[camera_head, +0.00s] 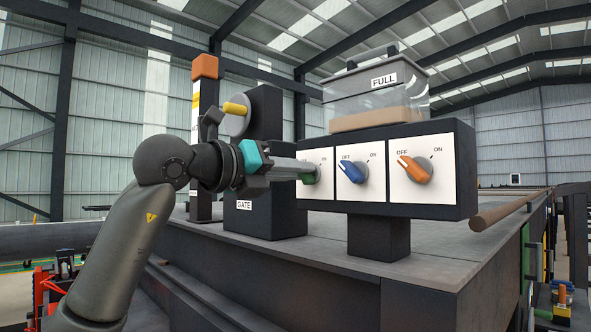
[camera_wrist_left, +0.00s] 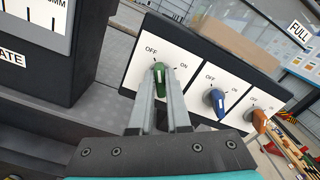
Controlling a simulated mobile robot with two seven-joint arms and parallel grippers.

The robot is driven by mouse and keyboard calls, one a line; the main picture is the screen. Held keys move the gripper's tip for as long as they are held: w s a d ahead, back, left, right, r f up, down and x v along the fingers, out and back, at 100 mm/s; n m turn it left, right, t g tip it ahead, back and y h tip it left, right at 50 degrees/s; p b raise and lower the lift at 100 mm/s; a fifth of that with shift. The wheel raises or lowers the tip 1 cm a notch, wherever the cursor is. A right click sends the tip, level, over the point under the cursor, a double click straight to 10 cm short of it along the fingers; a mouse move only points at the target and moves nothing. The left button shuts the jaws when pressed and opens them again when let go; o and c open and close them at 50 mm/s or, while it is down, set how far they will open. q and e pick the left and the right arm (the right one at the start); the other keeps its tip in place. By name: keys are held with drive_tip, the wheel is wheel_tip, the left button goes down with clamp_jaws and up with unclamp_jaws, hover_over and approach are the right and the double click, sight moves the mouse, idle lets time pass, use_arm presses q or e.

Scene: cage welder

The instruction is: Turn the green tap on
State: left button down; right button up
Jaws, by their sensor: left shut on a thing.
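The green tap (camera_wrist_left: 159,76) is on the leftmost white plate of a dark panel, with OFF and ON marks above it. In the head view the tap (camera_head: 309,179) is mostly hidden behind my left gripper (camera_head: 301,171). My left gripper is shut on the green tap, with a finger on each side of its handle. In the left wrist view the fingers (camera_wrist_left: 160,97) reach up to the handle, whose pale tip points up near OFF; its exact angle is hard to tell. My right gripper is not in view.
A clear bin (camera_head: 375,98) labelled FULL stands on the panel. A dark GATE post (camera_head: 263,130) with a yellow-handled dial (camera_head: 236,112) stands close by on the left.

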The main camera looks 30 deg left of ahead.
use_arm(q)
drive_tip(key=shift+s+d+r+m+p, duration=0.1)
drive_tip(key=shift+m+p, duration=0.1)
drive_tip(key=shift+m, duration=2.25)
drive_tip(key=shift+d+f+m+p, duration=0.1)
drive_tip(key=shift+m+p, duration=0.15)
drive_tip(key=shift+m, duration=2.25)
drive_tip(key=shift+s+d+r+m+p, duration=0.1)
drive_tip(key=shift+m+p, duration=0.1)
drive_tip(key=shift+m, duration=2.25)
drive_tip(key=c, duration=0.9)
unclamp_jaws()
drive_tip(key=shift+b+v, duration=2.55)
drive_tip(key=shift+v, duration=5)
